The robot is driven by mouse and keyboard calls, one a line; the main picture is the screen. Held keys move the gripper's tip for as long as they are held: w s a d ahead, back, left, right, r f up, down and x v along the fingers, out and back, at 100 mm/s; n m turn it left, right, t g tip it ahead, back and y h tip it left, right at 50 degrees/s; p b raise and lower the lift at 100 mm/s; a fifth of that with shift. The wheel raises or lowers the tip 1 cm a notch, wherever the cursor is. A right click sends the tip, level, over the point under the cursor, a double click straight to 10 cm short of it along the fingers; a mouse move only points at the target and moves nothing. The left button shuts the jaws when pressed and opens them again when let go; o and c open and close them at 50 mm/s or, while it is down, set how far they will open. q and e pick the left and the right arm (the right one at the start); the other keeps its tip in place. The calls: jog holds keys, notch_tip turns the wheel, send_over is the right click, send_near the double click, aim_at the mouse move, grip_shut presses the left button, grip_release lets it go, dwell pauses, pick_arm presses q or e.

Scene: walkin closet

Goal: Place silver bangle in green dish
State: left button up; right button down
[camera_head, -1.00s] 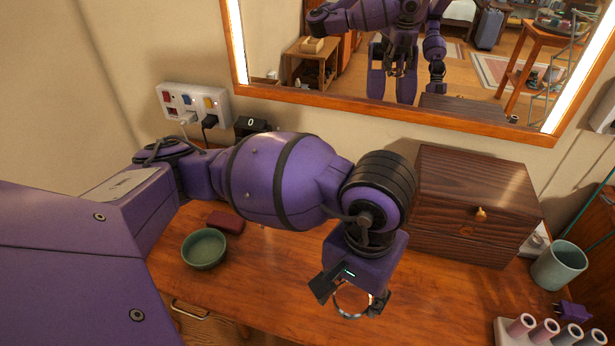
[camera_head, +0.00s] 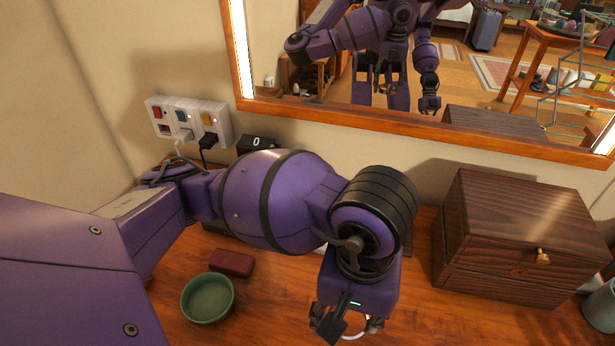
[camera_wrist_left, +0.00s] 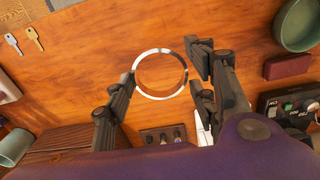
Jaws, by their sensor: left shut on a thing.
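My left gripper (camera_head: 346,325) is shut on the silver bangle (camera_head: 354,336) and holds it over the wooden tabletop. In the head view only a small curve of the bangle shows at the lower picture edge. In the left wrist view the whole ring (camera_wrist_left: 150,95) shows between the fingers of my left gripper (camera_wrist_left: 161,75). The green dish (camera_head: 208,318) is round and stands on the table to the left of the gripper. It also shows at the top right of the left wrist view (camera_wrist_left: 279,30), apart from the bangle. My right gripper is not directly in view.
A dark red box (camera_head: 231,263) lies just behind the dish. A dark wooden chest (camera_head: 510,240) stands at the right. A power strip (camera_head: 187,122) and a mirror (camera_head: 400,125) are on the wall. Two keys (camera_wrist_left: 22,42) lie on the tabletop. The table between bangle and dish looks clear.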

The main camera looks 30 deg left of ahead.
pick_arm(q)
jog(key=w+a+f, duration=0.2)
jog(key=w+f, duration=0.1)
jog(key=w+a+f, duration=0.2)
jog(key=w, duration=0.2)
jog(key=w+a+f, duration=0.2)
jog(key=w+f, duration=0.1)
jog(key=shift+w+a+f+p, duration=0.25)
jog(key=shift+a+f+p, duration=0.1)
jog(key=shift+a, duration=0.05)
jog(key=shift+w+a+f, duration=0.25)
jog(key=shift+f, duration=0.2)
jog(key=shift+w+f, duration=0.1)
jog(key=shift+f, duration=1.5)
jog(key=shift+f, duration=0.2)
jog(key=o, duration=1.2)
